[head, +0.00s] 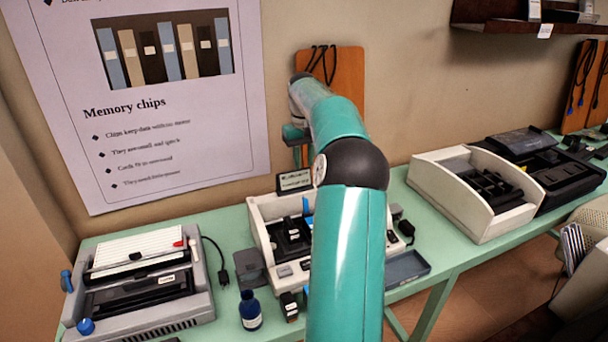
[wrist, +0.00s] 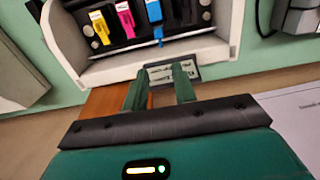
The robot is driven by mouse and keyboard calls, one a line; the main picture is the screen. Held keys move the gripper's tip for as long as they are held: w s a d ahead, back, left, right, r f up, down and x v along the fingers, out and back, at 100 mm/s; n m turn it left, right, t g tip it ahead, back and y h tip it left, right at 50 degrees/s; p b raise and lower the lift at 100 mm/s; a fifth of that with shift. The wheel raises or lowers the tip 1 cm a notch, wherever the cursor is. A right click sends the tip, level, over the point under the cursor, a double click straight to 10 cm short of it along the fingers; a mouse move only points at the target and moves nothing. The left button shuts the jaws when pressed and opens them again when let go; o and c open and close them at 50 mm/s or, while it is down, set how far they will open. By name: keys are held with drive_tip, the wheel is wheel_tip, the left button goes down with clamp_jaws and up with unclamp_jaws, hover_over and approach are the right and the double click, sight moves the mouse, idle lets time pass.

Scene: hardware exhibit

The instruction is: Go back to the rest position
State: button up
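My teal arm rises through the middle of the head view and bends at a black joint. My gripper (head: 297,143) points down in front of the wall, above a small dark label sign (head: 295,181). In the wrist view, the two green fingers of my gripper (wrist: 161,80) stand apart with a clear gap, and nothing is seen held between them. The same sign (wrist: 168,73) shows beyond the fingertips. Part of the gripper is hidden by my arm in the head view.
A white open machine (head: 262,215) with cartridges stands below my gripper, partly hidden by my arm. A binding machine (head: 140,285) is at left, a blue bottle (head: 250,311) at the front. A wooden board (head: 349,75) hangs close behind my gripper. Another white housing (head: 450,200) stands right.

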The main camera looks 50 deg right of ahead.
drive_tip(key=shift+r, duration=0.7)
drive_tip(key=w+a+r+n+t+h, duration=0.15)
drive_tip(key=a+r, duration=0.25)
drive_tip(key=a, duration=1)
drive_tip(key=w+a+r+n+h, duration=0.15)
drive_tip(key=a+r, duration=0.25)
drive_tip(key=a, duration=1)
drive_tip(key=s+a+n+t, duration=0.2)
drive_tip(key=s+a, duration=0.5)
drive_tip(key=a, duration=0.6)
drive_tip(key=s+a+f+t+y, duration=0.1)
drive_tip(key=s+a+f, duration=0.2)
drive_tip(key=s, duration=0.3)
drive_tip(key=s+a+f+n+t+y, duration=0.1)
drive_tip(key=s+a+f+y, duration=0.1)
drive_tip(key=s+a+f, duration=0.2)
drive_tip(key=shift+s+a, duration=1.05)
